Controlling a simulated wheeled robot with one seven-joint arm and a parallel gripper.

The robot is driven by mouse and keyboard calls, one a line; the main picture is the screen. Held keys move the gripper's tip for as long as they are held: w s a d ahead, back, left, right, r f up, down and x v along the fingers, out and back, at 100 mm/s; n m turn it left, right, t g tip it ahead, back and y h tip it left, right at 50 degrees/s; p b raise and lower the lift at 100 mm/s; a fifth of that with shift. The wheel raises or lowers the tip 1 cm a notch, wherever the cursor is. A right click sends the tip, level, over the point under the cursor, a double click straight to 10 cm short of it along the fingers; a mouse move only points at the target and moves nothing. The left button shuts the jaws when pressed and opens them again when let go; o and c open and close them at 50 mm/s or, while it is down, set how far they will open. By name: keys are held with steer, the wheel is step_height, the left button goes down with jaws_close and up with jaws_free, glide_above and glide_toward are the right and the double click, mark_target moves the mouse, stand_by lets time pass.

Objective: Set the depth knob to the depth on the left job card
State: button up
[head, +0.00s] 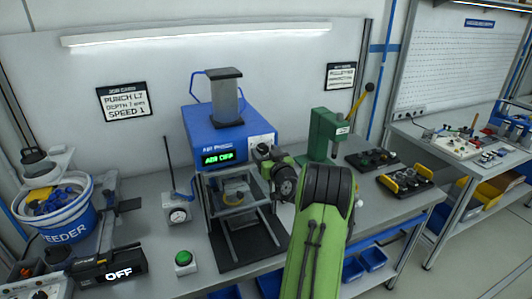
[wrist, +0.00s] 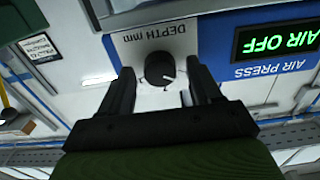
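The left job card (head: 122,103) hangs on the back wall, reading "PUNCH L7", "DEPTH 7 mm", "SPEED 1". The blue air press (head: 212,132) stands at the bench centre. Its black depth knob (wrist: 159,69) sits on a pale plate (wrist: 158,41) marked "DEPTH mm", upside down in the wrist view. A white pointer line on the knob points to the lower right there. My gripper (wrist: 160,72) is open, with one finger on each side of the knob and gaps visible. I cannot tell how far apart in depth they are. In the head view my arm hides the knob.
The press display (head: 218,158) glows green; the wrist view shows "AIR OFF". A second job card (head: 340,76) hangs to the right.

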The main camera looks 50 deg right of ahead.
steer(key=c, duration=1)
steer(key=shift+o, duration=0.2)
steer(key=shift+f+m+b, duration=0.1)
steer(key=shift+m+b, duration=0.7)
steer(key=shift+m, duration=0.3)
steer(key=m+b, duration=0.1)
steer(key=m, duration=0.2)
steer(key=shift+m, duration=0.3)
steer(key=m, duration=0.5)
steer(key=shift+m, duration=0.4)
steer(key=o, duration=1)
